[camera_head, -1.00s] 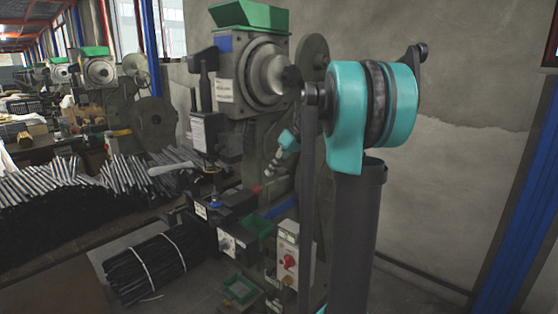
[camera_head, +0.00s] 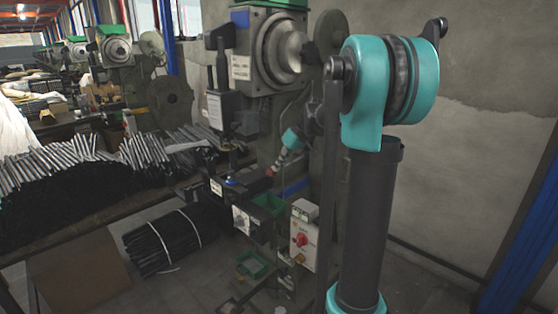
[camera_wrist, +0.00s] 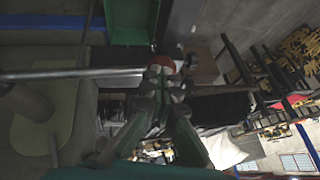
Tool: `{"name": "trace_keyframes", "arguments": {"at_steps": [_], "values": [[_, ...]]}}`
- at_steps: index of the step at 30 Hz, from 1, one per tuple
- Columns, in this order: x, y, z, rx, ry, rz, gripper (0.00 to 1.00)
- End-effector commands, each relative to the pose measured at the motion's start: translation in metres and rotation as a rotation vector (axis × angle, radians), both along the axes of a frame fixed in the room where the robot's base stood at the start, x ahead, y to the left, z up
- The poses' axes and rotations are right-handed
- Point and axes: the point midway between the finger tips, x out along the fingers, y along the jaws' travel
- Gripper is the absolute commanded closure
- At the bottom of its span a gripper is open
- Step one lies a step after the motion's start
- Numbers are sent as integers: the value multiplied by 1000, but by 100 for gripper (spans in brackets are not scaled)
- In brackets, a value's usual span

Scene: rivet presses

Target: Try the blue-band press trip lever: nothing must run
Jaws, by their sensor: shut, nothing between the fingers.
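The near press (camera_head: 262,65) is green-grey, with a blue patch at its upper left and a round metal wheel. My gripper (camera_head: 271,170) is small in the head view, low in front of the press. In the wrist view my gripper (camera_wrist: 160,78) has its fingers together. A red knob (camera_wrist: 162,62) shows right at the fingertips. I cannot tell whether they touch it, and nothing is seen between the fingers. A grey metal rod (camera_wrist: 75,73) runs sideways beside the knob; whether they join is hidden.
A control box (camera_head: 304,236) with a red button stands right of the press's lower part. A green tray (camera_head: 252,266) sits low in front. A tied bundle of black rods (camera_head: 163,243) lies on the floor at left. A bench piled with rods (camera_head: 80,180) is further left.

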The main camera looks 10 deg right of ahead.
Motion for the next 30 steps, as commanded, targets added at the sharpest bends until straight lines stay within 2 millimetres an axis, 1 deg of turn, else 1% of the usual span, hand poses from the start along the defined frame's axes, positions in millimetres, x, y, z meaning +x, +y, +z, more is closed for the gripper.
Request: {"name": "trace_keyframes", "arguments": {"at_steps": [1, 3, 6, 10, 14, 30], "values": [[-3, 4, -12, -43, -32, 6, 100], [-4, 5, -28, -109, -80, 6, 100], [-2, 4, -45, -185, -134, 4, 100], [-1, 2, -58, -242, -175, 3, 100], [-1, 0, -62, -261, -189, 2, 100], [-1, -1, -63, -262, -185, 2, 100]]}}
